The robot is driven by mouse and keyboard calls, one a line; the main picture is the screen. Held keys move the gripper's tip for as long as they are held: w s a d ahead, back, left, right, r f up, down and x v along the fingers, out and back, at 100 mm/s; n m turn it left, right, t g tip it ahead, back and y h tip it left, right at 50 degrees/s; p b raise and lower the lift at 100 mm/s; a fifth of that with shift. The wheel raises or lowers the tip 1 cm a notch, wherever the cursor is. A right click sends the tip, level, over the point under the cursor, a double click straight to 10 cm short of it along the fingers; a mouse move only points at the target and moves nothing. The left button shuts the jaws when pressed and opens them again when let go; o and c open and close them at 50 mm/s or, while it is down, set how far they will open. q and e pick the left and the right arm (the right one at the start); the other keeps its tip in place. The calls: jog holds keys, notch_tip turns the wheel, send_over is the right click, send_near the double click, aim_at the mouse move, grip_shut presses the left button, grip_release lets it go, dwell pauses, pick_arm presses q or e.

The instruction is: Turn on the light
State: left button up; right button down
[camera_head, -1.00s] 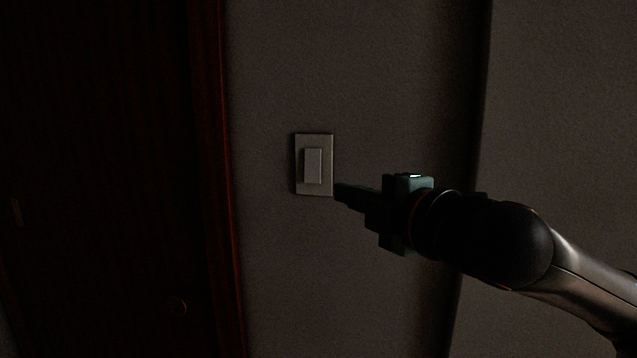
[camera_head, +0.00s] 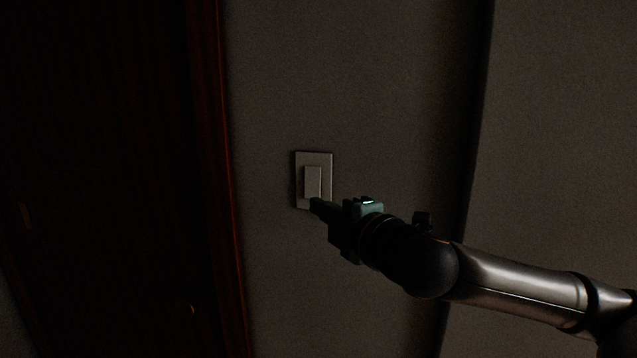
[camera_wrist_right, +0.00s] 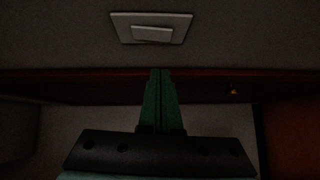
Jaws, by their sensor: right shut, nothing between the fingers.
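A light switch (camera_head: 313,180) with a raised rocker on a pale rectangular plate is fixed to the dim wall. My right gripper (camera_head: 315,205) is shut and empty. In the head view its fingertips overlap the lower edge of the plate, just below the rocker. I cannot tell whether they touch it. In the right wrist view the switch (camera_wrist_right: 151,29) is at the top, and the shut green fingers (camera_wrist_right: 161,72) point toward it with a gap in the picture between them. My left gripper is not in view.
The room is dark. A dark reddish door frame (camera_head: 222,180) and a dark door (camera_head: 100,150) with a small knob (camera_head: 190,308) are left of the switch. A wall corner (camera_head: 470,150) runs down on the right. The wall around the switch is bare.

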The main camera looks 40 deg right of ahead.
aim_at(310, 192)
jog(key=w+d, duration=0.1)
jog(key=w, duration=0.1)
jog(key=w+d, duration=0.1)
jog(key=w+d+p, duration=0.1)
jog(key=w, duration=0.1)
jog(key=shift+w+d+f, duration=0.1)
jog(key=shift+w+f, duration=0.2)
jog(key=shift+w+d+f+b, duration=0.2)
jog(key=shift+f+b, duration=0.2)
jog(key=shift+b, duration=0.2)
jog(key=shift+d+r+n, duration=0.1)
jog(key=shift+r+n, duration=0.1)
jog(key=shift+n, duration=0.1)
